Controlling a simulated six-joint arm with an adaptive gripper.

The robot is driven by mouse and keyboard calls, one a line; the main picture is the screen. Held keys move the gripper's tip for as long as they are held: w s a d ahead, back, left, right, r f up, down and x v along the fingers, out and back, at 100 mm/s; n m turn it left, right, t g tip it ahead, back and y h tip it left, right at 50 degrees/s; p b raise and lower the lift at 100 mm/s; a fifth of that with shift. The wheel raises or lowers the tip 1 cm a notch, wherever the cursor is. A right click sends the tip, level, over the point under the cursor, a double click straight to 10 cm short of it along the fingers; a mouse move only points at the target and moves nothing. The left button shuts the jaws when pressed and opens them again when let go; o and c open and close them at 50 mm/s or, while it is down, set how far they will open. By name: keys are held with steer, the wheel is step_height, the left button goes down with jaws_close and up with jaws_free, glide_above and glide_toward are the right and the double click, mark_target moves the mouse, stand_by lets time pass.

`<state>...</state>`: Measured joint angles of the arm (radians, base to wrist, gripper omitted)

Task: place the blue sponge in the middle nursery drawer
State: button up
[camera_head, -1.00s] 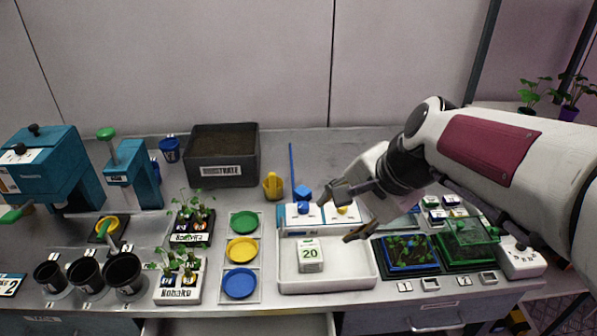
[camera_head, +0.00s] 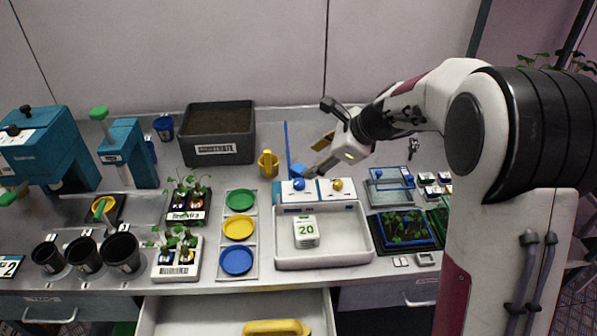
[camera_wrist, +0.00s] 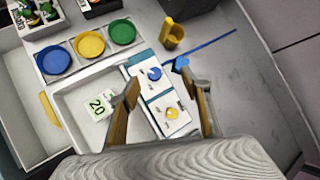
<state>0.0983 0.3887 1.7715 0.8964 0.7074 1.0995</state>
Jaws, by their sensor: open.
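A small blue block (camera_head: 298,171), which looks like the blue sponge, lies behind the white panel with the knobs. It also shows in the wrist view (camera_wrist: 181,63), just beyond my right-hand fingertip. My gripper (camera_head: 316,148) is open and empty, above the back of the bench beside the block. In the wrist view its two tan-padded fingers (camera_wrist: 166,90) are spread over the knob panel. The middle drawer (camera_head: 190,306) is pulled open below the bench front, with a yellow object (camera_head: 276,327) inside. It also shows at the left of the wrist view (camera_wrist: 25,110).
A white tray (camera_head: 345,262) with a card marked 20 (camera_head: 306,231) stands before the panel. A yellow cup (camera_head: 268,164) and a thin blue strip (camera_head: 287,143) are near the block. Coloured dishes (camera_head: 238,228) stand left, seedling trays right.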

mark_target(300, 167)
steer(key=w+f+m, duration=0.2)
steer(key=w+d+f+m, duration=0.1)
steer(key=w+f+m, duration=0.1)
steer(key=w+f, duration=0.1)
steer(key=w+f+m, duration=0.2)
steer(key=w+f, duration=0.1)
steer(key=shift+w+d+f+t+y, duration=0.1)
steer(key=shift+w+d+t+y, duration=0.05)
steer(key=shift+t+y, duration=0.2)
steer(key=shift+w+a+f, duration=0.1)
steer(key=shift+w+a, duration=0.05)
steer(key=shift+a, duration=0.2)
steer(key=shift+x, duration=1.3)
steer(key=shift+x, duration=2.6)
steer(key=c, duration=0.9)
